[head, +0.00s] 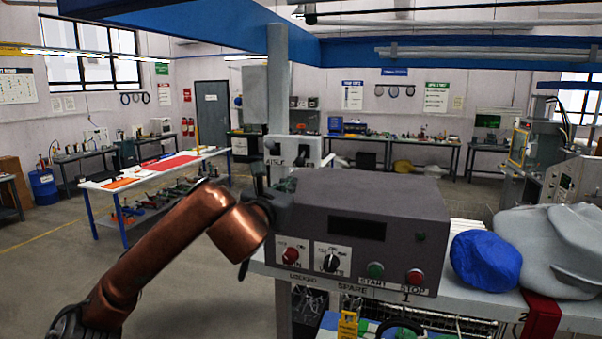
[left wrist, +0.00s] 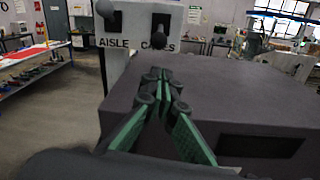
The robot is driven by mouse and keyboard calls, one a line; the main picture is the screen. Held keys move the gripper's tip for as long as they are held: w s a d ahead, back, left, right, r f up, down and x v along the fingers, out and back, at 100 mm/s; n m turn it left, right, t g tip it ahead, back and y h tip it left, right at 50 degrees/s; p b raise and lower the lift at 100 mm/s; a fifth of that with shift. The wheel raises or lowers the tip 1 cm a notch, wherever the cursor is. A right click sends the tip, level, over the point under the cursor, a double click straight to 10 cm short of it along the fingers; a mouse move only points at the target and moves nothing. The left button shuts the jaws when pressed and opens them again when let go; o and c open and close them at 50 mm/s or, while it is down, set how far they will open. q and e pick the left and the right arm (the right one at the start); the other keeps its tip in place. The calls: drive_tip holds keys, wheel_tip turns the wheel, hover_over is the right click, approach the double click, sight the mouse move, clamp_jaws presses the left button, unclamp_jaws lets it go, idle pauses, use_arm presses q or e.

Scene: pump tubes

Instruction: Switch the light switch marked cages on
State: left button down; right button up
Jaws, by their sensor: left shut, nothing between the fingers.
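The light switch box (head: 311,147) is a pale panel on a post behind the grey machine. In the left wrist view the switch box (left wrist: 138,62) has two black slots with ball-tipped levers, labelled AISLE and CAGES. The CAGES lever (left wrist: 157,41) has its ball at the low end of its slot. The AISLE lever (left wrist: 106,8) has its ball at the upper end. My left gripper (left wrist: 157,76) is shut and empty, its green-padded fingers pointing toward the box below the CAGES label.
The grey machine (head: 375,195) with knobs and START and STOP buttons stands right beside my left gripper. A blue bundle (head: 485,261) and grey cloth (head: 555,240) lie right of it. A blue beam (head: 230,30) runs overhead. Open floor lies at the left.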

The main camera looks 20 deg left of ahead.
sight(301, 159)
use_arm(q)
drive_tip(key=w+p, duration=0.1)
drive_tip(key=w, duration=0.1)
drive_tip(key=w+p, duration=0.1)
drive_tip(key=w, duration=0.1)
drive_tip(key=w+a+p, duration=0.1)
drive_tip(key=w, duration=0.1)
drive_tip(key=shift+w+r, duration=0.15)
drive_tip(key=shift+w, duration=0.05)
drive_tip(key=shift+w+a+p, duration=0.15)
drive_tip(key=shift+w+p, duration=0.65)
drive_tip(key=shift+w, duration=0.8)
drive_tip(key=shift+f, duration=0.2)
use_arm(e)
drive_tip(key=r, duration=0.3)
drive_tip(key=s+r, duration=0.1)
drive_tip(key=r, duration=0.1)
drive_tip(key=shift+d, duration=0.25)
drive_tip(key=shift+w, duration=0.2)
